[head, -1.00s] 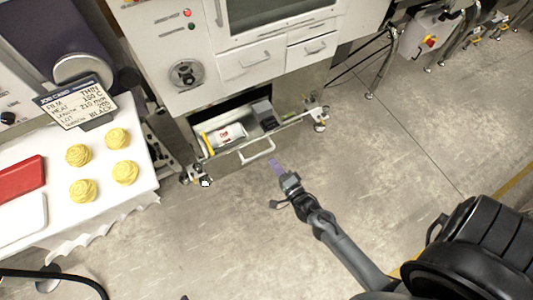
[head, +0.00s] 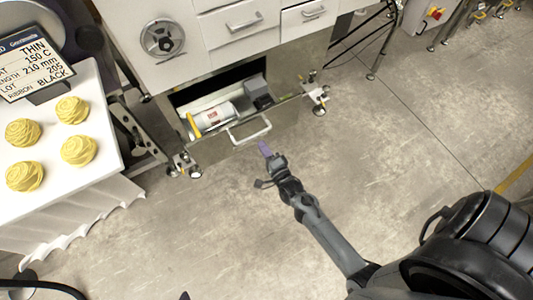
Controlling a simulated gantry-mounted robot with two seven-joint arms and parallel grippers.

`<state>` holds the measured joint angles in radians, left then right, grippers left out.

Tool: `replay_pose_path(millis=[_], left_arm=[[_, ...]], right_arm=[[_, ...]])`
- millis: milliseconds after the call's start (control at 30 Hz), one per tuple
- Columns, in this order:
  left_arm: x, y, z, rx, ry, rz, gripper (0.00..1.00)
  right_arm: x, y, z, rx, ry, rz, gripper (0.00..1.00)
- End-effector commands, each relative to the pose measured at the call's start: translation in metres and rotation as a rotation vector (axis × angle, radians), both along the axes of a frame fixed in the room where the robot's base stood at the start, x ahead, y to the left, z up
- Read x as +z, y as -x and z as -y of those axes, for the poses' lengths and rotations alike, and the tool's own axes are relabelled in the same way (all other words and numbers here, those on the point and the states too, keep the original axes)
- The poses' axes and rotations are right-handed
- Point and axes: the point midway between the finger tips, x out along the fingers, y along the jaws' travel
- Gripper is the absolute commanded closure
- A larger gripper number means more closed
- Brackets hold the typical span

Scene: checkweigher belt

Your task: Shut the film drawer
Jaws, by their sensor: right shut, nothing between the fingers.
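The film drawer (head: 215,150) at the bottom of the white machine is pulled open. Its front carries a pale bar handle (head: 250,131). Inside lie a white roll (head: 214,117) with a red label, a yellow item (head: 194,125) and a dark grey block (head: 258,92). My right gripper (head: 265,150) is shut and empty, just in front of the drawer handle and apart from it in the picture. Its purple fingertips point toward the drawer front.
Two closed drawers, one on the left (head: 243,27) and one on the right (head: 310,14), sit above the open one. A white table (head: 105,150) with yellow noodle nests (head: 78,150) and a job card (head: 35,68) stands at left. The floor (head: 400,150) to the right is clear.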

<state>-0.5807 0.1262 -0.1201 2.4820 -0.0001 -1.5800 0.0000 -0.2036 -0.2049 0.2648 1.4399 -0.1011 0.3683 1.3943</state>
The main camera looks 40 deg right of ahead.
Motion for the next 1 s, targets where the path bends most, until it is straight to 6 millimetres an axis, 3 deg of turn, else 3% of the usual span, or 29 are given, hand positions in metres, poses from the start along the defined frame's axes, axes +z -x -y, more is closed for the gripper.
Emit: replay_pose_path(millis=[33, 300, 500, 700, 1000], left_arm=[[-0.012, 0.000, 0.000, -0.001, -0.001, 0.000, 0.00], [-0.043, 0.000, 0.000, -0.001, -0.001, -0.001, 0.00], [-0.060, 0.000, 0.001, 0.003, 0.004, -0.002, 0.00], [-0.066, 0.000, 0.003, 0.008, 0.012, -0.002, 0.00], [-0.066, 0.000, 0.002, 0.008, 0.011, -0.002, 0.00]], right_arm=[[-0.004, -0.011, 0.002, 0.001, 0.001, 0.005, 1.00], [-0.005, -0.060, 0.013, 0.001, 0.001, 0.005, 1.00], [-0.004, -0.085, 0.018, 0.000, 0.001, 0.002, 1.00], [-0.002, -0.096, 0.020, 0.000, 0.000, 0.001, 1.00], [0.000, -0.099, 0.021, 0.000, 0.000, 0.000, 1.00]])
